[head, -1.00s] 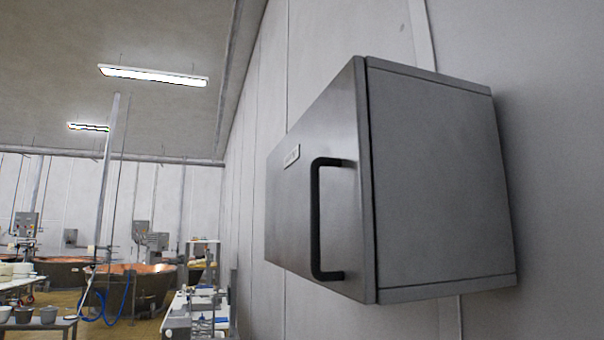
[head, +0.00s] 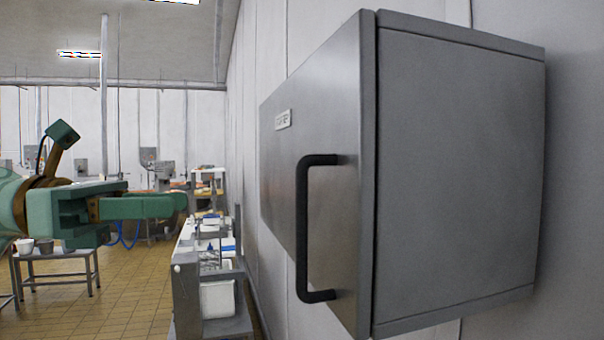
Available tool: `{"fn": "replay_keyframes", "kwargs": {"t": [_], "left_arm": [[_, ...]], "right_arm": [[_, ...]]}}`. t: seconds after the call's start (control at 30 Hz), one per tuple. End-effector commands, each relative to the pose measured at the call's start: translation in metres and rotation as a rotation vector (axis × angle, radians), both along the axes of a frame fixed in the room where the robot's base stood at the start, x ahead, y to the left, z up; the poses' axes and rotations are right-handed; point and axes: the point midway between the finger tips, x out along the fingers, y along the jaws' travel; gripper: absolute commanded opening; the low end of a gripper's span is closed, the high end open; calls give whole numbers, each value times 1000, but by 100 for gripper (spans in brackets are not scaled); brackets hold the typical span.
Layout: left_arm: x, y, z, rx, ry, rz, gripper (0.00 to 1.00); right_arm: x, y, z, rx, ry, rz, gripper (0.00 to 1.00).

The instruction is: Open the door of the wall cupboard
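The grey metal wall cupboard (head: 455,170) hangs on the pale wall at the right and fills much of the head view. Its door (head: 340,110) faces left and sits flush against the body, with only a thin dark seam between them. A black bar handle (head: 303,230) stands upright on the door near the seam edge, and a small label is above it. My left gripper (head: 180,204), green, comes in from the left. It is well to the left of the handle and touches nothing I can see. Its fingers overlap from this side, so their opening is unclear. My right gripper is out of view.
Below and left of the cupboard, a narrow bench (head: 205,290) with white containers stands along the wall. A small table (head: 60,262) with pots is at the far left. Tiled floor lies between them. The space between my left gripper and the handle looks clear.

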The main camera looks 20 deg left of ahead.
Motion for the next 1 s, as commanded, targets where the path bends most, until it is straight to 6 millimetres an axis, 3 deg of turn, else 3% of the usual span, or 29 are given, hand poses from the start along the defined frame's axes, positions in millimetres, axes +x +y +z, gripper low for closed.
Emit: {"fn": "replay_keyframes", "kwargs": {"t": [0.17,0.63,0.8,1.0], "left_arm": [[3,-21,4,30,-18,1,30],[46,-125,6,22,-15,-1,30],[56,-144,3,22,-14,2,30],[59,-151,1,23,-14,3,30]], "right_arm": [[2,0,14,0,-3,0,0],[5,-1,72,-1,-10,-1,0],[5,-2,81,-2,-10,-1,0],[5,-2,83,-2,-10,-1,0]]}}
